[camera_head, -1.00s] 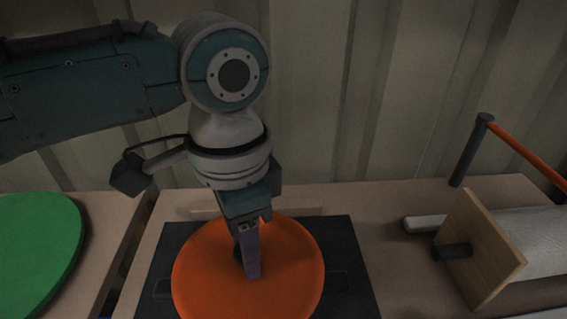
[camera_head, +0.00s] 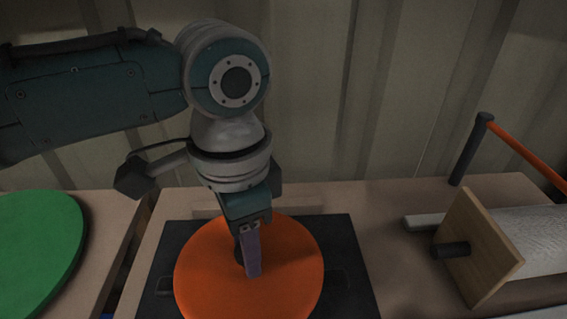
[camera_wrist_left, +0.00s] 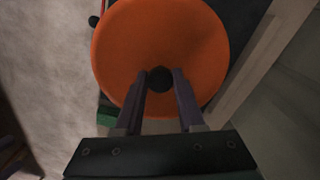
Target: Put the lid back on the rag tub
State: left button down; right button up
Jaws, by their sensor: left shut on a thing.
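An orange round lid (camera_head: 290,262) lies over a dark mat or tray (camera_head: 350,268) on the bench in the head view. It fills the upper middle of the left wrist view (camera_wrist_left: 160,35), with a black knob (camera_wrist_left: 160,79) at its centre. My left gripper (camera_head: 251,272) points down at the middle of the lid. Its purple fingers (camera_wrist_left: 160,88) stand on both sides of the knob and are shut on it. What lies under the lid is hidden, so I cannot tell whether it rests on the tub. My right gripper is in neither view.
A green round disc (camera_head: 38,245) lies on the surface at the left. A wooden board (camera_head: 478,250) with a white roll (camera_head: 535,240) and a dark post (camera_head: 471,150) with an orange bar stand at the right. A corrugated wall (camera_head: 400,90) closes off the back.

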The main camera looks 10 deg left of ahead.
pick_arm(q)
jog(key=shift+p, duration=0.4)
dwell(0.5)
jog(key=shift+f, duration=0.15)
dwell(0.9)
jog(key=shift+p, duration=0.45)
dwell(0.4)
grip_release()
dwell(0.5)
notch_tip(320, 180, up, 7)
jog(key=p, duration=0.8)
dwell(0.4)
